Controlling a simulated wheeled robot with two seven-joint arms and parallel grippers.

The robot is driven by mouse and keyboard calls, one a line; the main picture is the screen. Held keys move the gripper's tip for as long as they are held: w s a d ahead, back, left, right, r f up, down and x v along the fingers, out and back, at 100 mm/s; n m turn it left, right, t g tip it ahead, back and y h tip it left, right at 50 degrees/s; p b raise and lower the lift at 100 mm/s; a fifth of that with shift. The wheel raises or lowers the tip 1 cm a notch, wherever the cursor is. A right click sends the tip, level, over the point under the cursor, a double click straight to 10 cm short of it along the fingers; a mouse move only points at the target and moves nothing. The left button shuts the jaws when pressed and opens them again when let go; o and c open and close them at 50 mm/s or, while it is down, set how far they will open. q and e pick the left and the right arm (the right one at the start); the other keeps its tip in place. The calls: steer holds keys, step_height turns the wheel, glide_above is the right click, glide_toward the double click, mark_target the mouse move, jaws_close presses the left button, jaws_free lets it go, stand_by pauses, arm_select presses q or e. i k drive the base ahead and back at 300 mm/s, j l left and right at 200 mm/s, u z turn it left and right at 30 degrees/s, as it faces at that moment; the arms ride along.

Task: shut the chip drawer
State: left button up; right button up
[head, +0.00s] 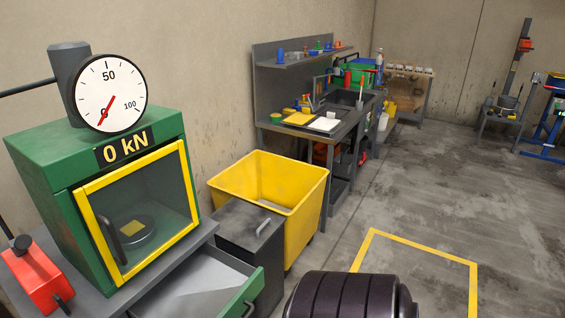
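The chip drawer (205,282) is pulled open below the green press (100,165) at the lower left. Its grey inside shows, and its green front panel (243,294) with a dark handle (249,309) stands out from the bench. The bottom of the drawer is cut off by the picture's edge. The press door with its yellow frame (141,212) is closed, and a small yellow piece lies on the round plate behind the glass. The dial reads about zero. Neither of my grippers is in view.
A dark grey bin (248,250) stands right behind the open drawer. A yellow tub (300,205) is beyond it. A red can-like object (35,280) sits left of the press. A cluttered workbench (335,135) lines the wall.

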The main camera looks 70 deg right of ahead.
mark_target(211, 282)
steer(key=z, duration=1.65)
